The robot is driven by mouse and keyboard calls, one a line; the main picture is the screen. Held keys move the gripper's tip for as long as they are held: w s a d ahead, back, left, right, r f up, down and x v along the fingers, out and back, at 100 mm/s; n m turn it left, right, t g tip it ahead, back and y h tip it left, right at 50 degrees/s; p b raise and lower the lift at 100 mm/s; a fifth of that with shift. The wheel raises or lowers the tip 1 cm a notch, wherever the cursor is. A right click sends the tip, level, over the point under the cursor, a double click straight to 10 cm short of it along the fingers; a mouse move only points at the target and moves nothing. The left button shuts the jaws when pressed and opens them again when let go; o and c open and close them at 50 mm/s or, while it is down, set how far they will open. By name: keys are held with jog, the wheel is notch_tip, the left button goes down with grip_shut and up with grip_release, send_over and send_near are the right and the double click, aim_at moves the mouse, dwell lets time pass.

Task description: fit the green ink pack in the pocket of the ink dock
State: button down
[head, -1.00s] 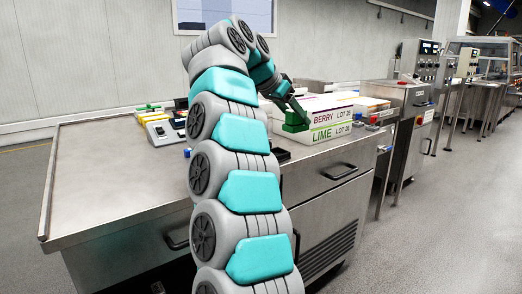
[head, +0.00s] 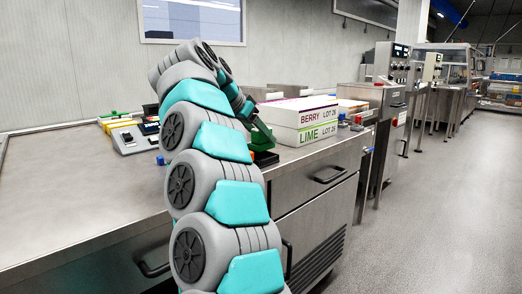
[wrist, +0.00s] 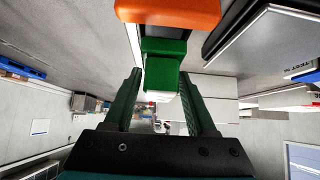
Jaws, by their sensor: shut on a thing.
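My gripper (wrist: 161,78) is shut on the green ink pack (wrist: 164,68), which sits between its two green fingertips in the wrist view. In the head view my gripper (head: 262,136) is low over the worktop, just left of the stacked cartons. A dark block (head: 266,158), which looks like the ink dock, stands on the worktop right under it. An orange block (wrist: 170,12) lies just beyond the pack at the top of the wrist view. The pocket is not visible, and I cannot tell whether the pack touches the dock.
White cartons marked BERRY and LIME (head: 306,136) stand close to the right of my gripper. A scale-like device (head: 134,138) and coloured packs (head: 117,121) are further left. The steel worktop (head: 70,190) is clear at the left.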

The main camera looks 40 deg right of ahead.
jog(key=shift+f+b, duration=0.45)
jog(key=shift+f, duration=0.95)
jog(key=shift+c, duration=1)
grip_release()
jog(key=shift+r, duration=0.1)
jog(key=p+v, duration=0.4)
jog(key=v, duration=0.8)
